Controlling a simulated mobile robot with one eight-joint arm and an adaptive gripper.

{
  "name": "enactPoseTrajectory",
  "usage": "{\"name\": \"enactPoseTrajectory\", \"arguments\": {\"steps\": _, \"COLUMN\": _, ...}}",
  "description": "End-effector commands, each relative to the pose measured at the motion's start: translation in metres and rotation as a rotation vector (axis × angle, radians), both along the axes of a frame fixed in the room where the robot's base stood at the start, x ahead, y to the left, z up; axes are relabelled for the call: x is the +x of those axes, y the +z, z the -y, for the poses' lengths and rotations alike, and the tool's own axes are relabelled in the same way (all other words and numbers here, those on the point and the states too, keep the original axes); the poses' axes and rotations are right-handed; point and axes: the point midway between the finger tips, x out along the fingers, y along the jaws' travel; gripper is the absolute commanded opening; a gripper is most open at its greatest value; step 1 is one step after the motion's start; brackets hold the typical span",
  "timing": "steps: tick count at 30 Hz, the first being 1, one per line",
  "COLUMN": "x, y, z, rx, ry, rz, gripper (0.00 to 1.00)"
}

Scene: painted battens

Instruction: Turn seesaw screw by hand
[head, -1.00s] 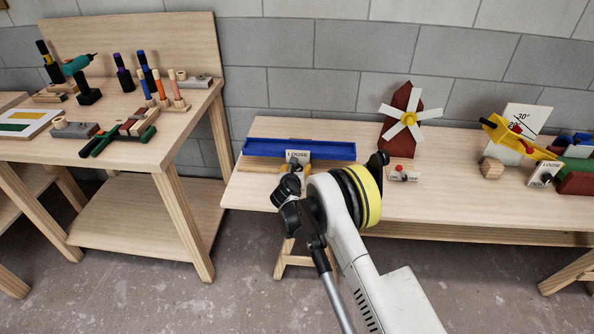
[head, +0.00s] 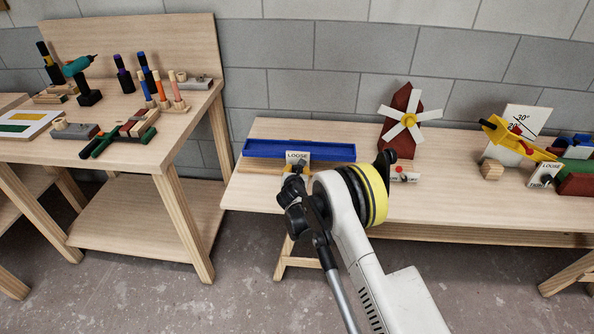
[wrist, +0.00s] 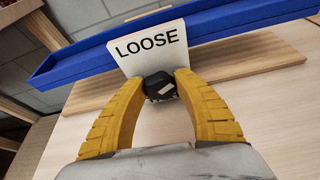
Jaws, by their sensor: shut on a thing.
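The seesaw is a long blue trough (head: 330,151) on a wooden base at the left end of the right-hand bench. A white plate (head: 297,157) reading LOOSE stands at its front; the plate also shows in the wrist view (wrist: 150,48). The dark screw knob (wrist: 160,86) sits low on that plate and has a pale mark on its face. My gripper (wrist: 160,82) has its two yellow fingers shut on the knob, one on each side. In the head view my wrist hides most of the knob.
A windmill (head: 405,122) with a small labelled box stands right of the seesaw. A yellow arm on an angle board (head: 520,130) and another LOOSE plate (head: 546,173) are farther right. The left bench (head: 110,100) holds several tools. The bench front between is clear.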

Motion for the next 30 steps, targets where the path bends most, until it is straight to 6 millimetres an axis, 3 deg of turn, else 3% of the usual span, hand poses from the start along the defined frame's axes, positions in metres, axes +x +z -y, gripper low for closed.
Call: {"name": "enactPoseTrajectory", "arguments": {"steps": 30, "x": 0.0007, "y": -0.0012, "z": 0.0039, "rx": 0.923, "ry": -0.001, "rz": 0.035, "gripper": 0.06}}
